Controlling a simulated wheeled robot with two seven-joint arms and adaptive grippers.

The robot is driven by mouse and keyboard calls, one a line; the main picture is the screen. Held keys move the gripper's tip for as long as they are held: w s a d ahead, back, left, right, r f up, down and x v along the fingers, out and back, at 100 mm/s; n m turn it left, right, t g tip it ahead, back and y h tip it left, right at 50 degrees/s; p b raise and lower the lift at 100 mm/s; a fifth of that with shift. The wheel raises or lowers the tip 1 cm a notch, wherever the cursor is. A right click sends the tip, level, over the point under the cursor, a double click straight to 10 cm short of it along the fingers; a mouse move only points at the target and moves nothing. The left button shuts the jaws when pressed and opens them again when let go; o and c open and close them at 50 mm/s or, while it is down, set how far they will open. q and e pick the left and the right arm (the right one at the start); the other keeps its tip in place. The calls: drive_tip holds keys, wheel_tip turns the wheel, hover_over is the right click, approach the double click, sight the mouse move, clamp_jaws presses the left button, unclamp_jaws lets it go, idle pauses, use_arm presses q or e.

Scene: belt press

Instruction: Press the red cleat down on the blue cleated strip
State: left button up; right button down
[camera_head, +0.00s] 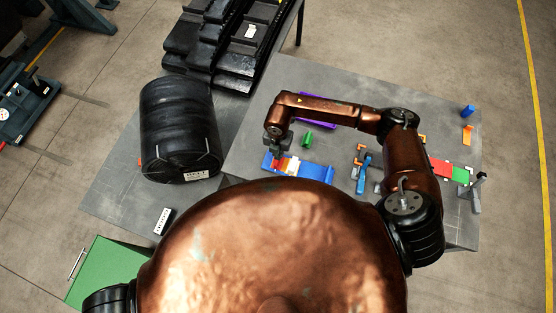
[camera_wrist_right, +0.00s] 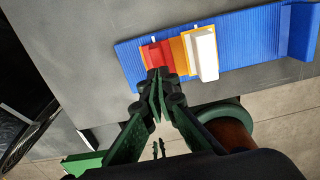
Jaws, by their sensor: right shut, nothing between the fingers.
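The blue cleated strip (camera_head: 316,173) lies on the grey table, and it also shows in the wrist view (camera_wrist_right: 240,38). The red cleat (camera_wrist_right: 159,56) sits across the strip, beside an orange piece (camera_wrist_right: 177,50) and a white block (camera_wrist_right: 204,50). In the head view the red cleat (camera_head: 284,162) is partly hidden by my right gripper (camera_head: 277,154). My right gripper is shut and empty, its fingertips (camera_wrist_right: 160,75) at the near end of the red cleat. I cannot tell whether they touch it. My left gripper is out of view.
A large black roll (camera_head: 180,125) stands left of the strip. A green block (camera_head: 308,139) and a purple piece (camera_head: 318,122) lie behind it. Orange and blue parts (camera_head: 363,173) lie to the right. Stacked black belts (camera_head: 228,45) are at the back.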

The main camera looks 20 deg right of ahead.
drive_tip(key=shift+f+b, duration=0.6)
drive_tip(key=shift+f, duration=0.25)
drive_tip(key=shift+s+f, duration=0.2)
drive_tip(key=shift+f, duration=0.05)
idle(1.6)
drive_tip(key=shift+r, duration=0.1)
drive_tip(key=shift+w+r+p, duration=0.15)
drive_tip(key=shift+r+p, duration=0.4)
drive_tip(key=shift+r, duration=0.3)
wheel_tip(320, 180, up, 6)
drive_tip(key=p, duration=0.3)
drive_tip(key=shift+r+p, duration=0.25)
drive_tip(key=shift+p, duration=0.15)
drive_tip(key=shift+a, duration=0.1)
